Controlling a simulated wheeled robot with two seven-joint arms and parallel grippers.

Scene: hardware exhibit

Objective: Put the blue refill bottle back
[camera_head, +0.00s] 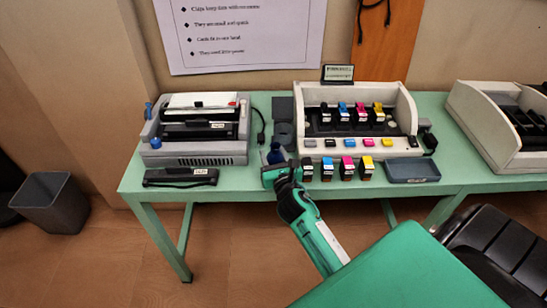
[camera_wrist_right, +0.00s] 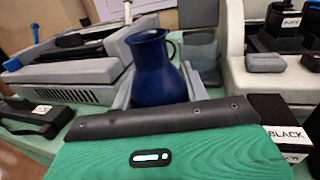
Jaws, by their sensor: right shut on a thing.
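The blue refill bottle (camera_head: 276,154) looks like a dark blue jug with a flared mouth and a side handle. It shows large and upright in the right wrist view (camera_wrist_right: 155,70). My right gripper (camera_head: 277,166) is shut on it at the table's front, between the left printer and the open printer; the grey fingers sit either side of its lower body. Its base is hidden behind the gripper, so I cannot tell whether it touches the table. My left gripper is not in view.
A grey cup (camera_head: 285,134) stands just behind the bottle. A grey printer (camera_head: 196,146) is to the left, a white open printer (camera_head: 302,100) with cartridges to the right. Several small cartridges (camera_head: 347,169) line the front edge beside my gripper.

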